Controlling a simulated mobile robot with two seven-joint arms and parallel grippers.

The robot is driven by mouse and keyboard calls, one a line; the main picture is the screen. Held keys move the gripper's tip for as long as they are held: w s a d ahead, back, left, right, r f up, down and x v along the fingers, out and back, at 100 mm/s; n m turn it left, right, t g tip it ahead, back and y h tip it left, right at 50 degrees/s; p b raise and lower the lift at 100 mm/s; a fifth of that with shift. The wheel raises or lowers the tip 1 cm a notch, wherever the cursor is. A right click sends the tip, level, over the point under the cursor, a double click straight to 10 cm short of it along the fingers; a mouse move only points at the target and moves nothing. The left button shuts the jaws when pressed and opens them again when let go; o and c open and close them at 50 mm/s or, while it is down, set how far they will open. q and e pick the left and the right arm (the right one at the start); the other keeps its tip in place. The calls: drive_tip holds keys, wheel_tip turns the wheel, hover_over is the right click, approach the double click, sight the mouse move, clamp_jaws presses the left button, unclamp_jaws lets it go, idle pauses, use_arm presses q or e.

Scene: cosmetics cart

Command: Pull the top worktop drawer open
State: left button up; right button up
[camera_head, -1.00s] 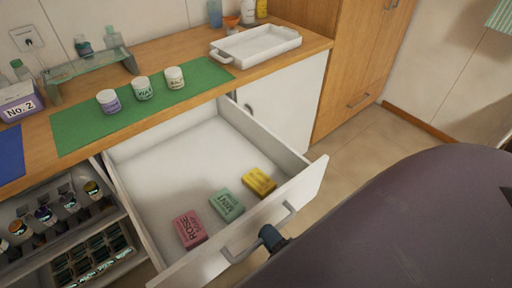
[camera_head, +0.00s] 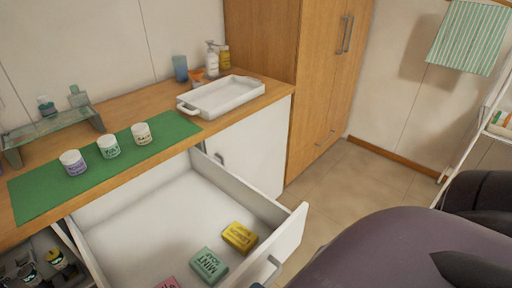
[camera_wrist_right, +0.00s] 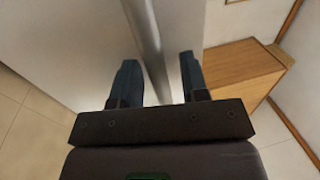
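The top worktop drawer (camera_head: 140,230) is a white drawer pulled well out from under the wooden worktop (camera_head: 160,104). It holds a yellow soap box (camera_head: 240,237), a green one (camera_head: 209,264) and a pink one (camera_head: 168,284), cut by the lower edge. Its metal handle (camera_head: 271,274) shows only partly. In the right wrist view, my right gripper (camera_wrist_right: 159,62) has its two blue fingers apart, one on each side of the handle bar (camera_wrist_right: 146,35). A gap shows beside the bar, so the fingers look open around it. My left gripper is out of view.
Several items stand on the worktop: a white tray (camera_head: 222,97), small jars on a green mat (camera_head: 45,197), a glass stand (camera_head: 50,127) and bottles. A tall wooden cabinet (camera_head: 262,45) stands behind. Bare floor (camera_head: 340,185) lies right of the drawer.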

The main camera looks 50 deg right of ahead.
drive_tip(key=s+f+b, duration=0.1)
drive_tip(key=s+f, duration=0.1)
drive_tip(key=s, duration=0.8)
drive_tip(key=shift+s+d, duration=0.15)
drive_tip(key=shift+s, duration=0.2)
idle(0.3)
